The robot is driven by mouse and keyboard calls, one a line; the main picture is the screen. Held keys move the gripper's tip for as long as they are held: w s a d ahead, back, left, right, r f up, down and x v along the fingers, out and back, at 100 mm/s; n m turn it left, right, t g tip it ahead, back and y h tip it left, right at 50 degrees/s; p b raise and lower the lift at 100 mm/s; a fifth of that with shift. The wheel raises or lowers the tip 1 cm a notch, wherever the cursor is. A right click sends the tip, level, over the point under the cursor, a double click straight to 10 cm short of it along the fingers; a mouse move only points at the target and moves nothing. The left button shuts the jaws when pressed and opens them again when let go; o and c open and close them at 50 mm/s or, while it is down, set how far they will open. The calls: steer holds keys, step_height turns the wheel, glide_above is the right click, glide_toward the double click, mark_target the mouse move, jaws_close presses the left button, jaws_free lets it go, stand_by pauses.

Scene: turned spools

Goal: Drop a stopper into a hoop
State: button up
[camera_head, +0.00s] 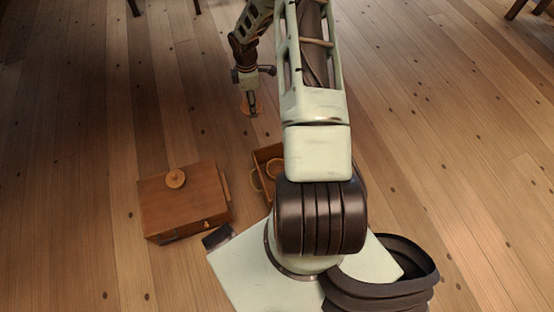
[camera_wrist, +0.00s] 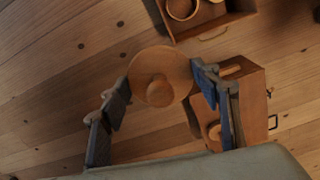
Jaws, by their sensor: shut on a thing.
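My gripper (camera_head: 251,103) is shut on a round wooden stopper (camera_wrist: 176,62) with a knob in its middle. In the wrist view the stopper sits between the two fingers (camera_wrist: 160,95), its knob facing the camera. In the head view the stopper (camera_head: 244,108) is a small tan disc at the fingertips, above the bare floor. A wooden hoop (camera_wrist: 171,12) lies in an open wooden tray (camera_wrist: 238,22). In the head view the tray (camera_head: 262,152) is partly hidden behind my arm, and the hoop in it shows only in part. The gripper is beyond the tray, not over it.
A closed wooden box (camera_head: 196,205) stands left of the tray, with a knobbed wooden disc (camera_head: 175,178) on its lid. The box also shows at the right of the wrist view (camera_wrist: 247,85). The plank floor is clear left of the box. Dark furniture legs stand at the far edge.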

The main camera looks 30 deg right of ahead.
steer(key=s+d+f+n+b, duration=0.1)
steer(key=s+f+n+b, duration=0.2)
steer(key=f, duration=1.2)
steer(key=s+d+f+n+b, duration=0.2)
steer(key=s+f+n, duration=0.6)
steer(key=f, duration=0.7)
steer(key=shift+s+d+f+n+b, duration=0.2)
steer(key=shift+f+n+b, duration=0.05)
steer(key=shift+n+b, duration=0.35)
steer(key=shift+f, duration=0.2)
steer(key=shift+f, duration=0.5)
steer(key=shift+f, duration=0.15)
steer(key=shift+f, duration=0.3)
steer(key=shift+f, duration=0.2)
